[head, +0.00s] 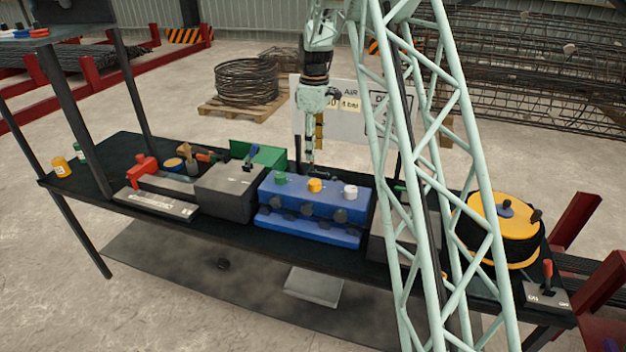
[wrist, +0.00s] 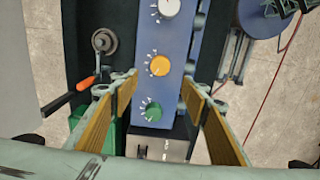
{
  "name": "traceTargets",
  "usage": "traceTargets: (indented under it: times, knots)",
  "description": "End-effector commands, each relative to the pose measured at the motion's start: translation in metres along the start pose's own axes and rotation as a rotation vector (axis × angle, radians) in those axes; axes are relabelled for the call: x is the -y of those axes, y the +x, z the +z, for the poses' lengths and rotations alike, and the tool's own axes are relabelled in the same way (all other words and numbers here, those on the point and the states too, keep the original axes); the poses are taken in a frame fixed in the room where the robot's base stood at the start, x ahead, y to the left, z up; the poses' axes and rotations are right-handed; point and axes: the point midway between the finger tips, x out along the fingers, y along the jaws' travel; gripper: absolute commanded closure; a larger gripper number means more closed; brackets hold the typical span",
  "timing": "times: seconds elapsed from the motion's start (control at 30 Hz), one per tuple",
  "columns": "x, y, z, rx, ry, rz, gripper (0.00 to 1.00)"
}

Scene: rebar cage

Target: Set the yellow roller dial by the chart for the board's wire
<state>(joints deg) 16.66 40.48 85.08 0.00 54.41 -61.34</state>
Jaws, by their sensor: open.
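The yellow roller dial (head: 315,185) sits on top of the blue machine (head: 345,228), between a green dial (head: 281,178) and a white dial (head: 350,191). In the wrist view the yellow dial (wrist: 160,65) has white tick marks around its left side; its exact setting is too small to read. My gripper (head: 310,168) hangs just behind and above the machine. In the wrist view my gripper (wrist: 161,82) is open, its tan-padded fingers on either side of the dial row, with nothing between them. The board (head: 345,112) stands behind, partly hidden; its chart and wire text are not legible.
A grey box (head: 225,190) with a blue-handled lever stands left of the machine, and a crank with an orange handle (wrist: 87,83) lies beside the dials. A yellow-and-black reel (head: 497,230) is at right. My lattice column covers part of the bench and board.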

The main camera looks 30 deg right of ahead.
Motion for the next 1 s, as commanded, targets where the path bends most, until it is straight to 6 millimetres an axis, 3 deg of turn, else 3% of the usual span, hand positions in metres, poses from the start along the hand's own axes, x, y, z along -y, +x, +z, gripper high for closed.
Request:
traceTargets:
  times: [0.57, 1.0]
  knots:
    - [0.000, 0.007, 0.000, 0.001, 0.000, -0.001, 0.58]
    - [0.001, 0.052, 0.000, 0.001, 0.000, -0.002, 0.58]
